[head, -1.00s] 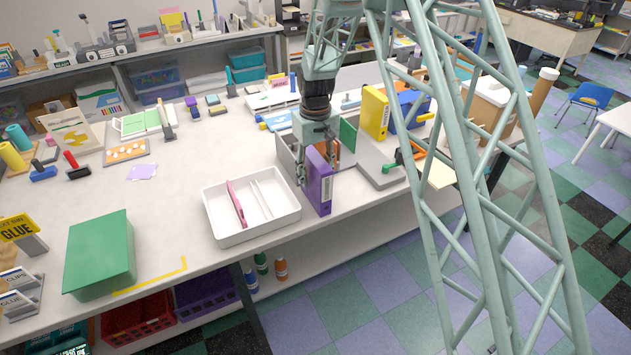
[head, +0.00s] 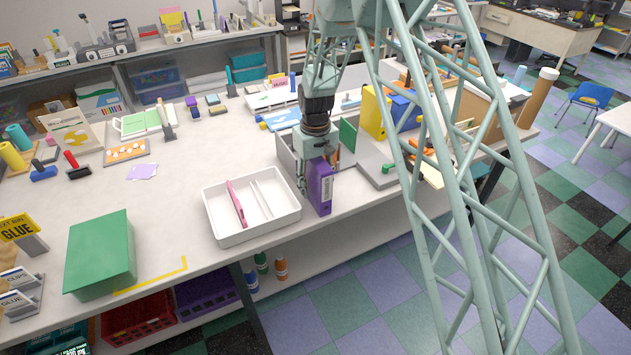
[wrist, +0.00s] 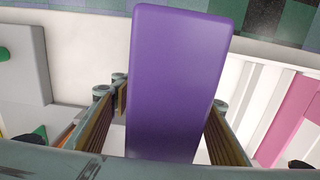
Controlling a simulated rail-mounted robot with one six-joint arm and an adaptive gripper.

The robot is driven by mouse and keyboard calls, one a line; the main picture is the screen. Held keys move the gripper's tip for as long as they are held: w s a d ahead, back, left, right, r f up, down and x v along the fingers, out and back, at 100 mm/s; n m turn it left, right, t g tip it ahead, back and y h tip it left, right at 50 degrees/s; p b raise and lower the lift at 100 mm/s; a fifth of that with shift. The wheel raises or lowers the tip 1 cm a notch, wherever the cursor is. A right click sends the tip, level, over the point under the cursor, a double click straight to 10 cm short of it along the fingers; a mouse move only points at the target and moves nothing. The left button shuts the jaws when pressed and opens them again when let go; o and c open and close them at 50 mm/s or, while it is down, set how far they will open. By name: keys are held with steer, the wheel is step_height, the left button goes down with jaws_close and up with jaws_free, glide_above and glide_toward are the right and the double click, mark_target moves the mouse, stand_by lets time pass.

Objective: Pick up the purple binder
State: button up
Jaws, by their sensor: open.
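The purple binder (head: 319,187) stands upright near the table's front edge, just right of a white tray (head: 227,235). My gripper (head: 318,172) is over the top of the binder, pointing down. In the wrist view the purple binder (wrist: 178,80) fills the middle, between the two fingers of my gripper (wrist: 165,125). The fingers are open, one on each side, with a visible gap at the left. The gap on the right side is narrower. The binder's lower part is hidden in the wrist view.
The white tray holds a pink item (head: 237,203) and a white one. A grey holder stands just behind the binder. A yellow binder (head: 374,112) and a blue one (head: 405,112) stand further back right. A green box (head: 100,255) sits at front left.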

mark_target(315, 178)
steer(key=c, duration=1.2)
steer(key=shift+c, duration=0.3)
steer(key=shift+r, duration=0.15)
steer(key=s+d+r, duration=0.2)
steer(key=s, duration=0.5)
steer(key=s+d+r+b, duration=0.1)
steer(key=s+d+r, duration=0.1)
steer(key=s, duration=0.6)
steer(key=shift+s+d+r, duration=0.15)
steer(key=shift+d+r, duration=0.05)
steer(key=shift+r, duration=0.15)
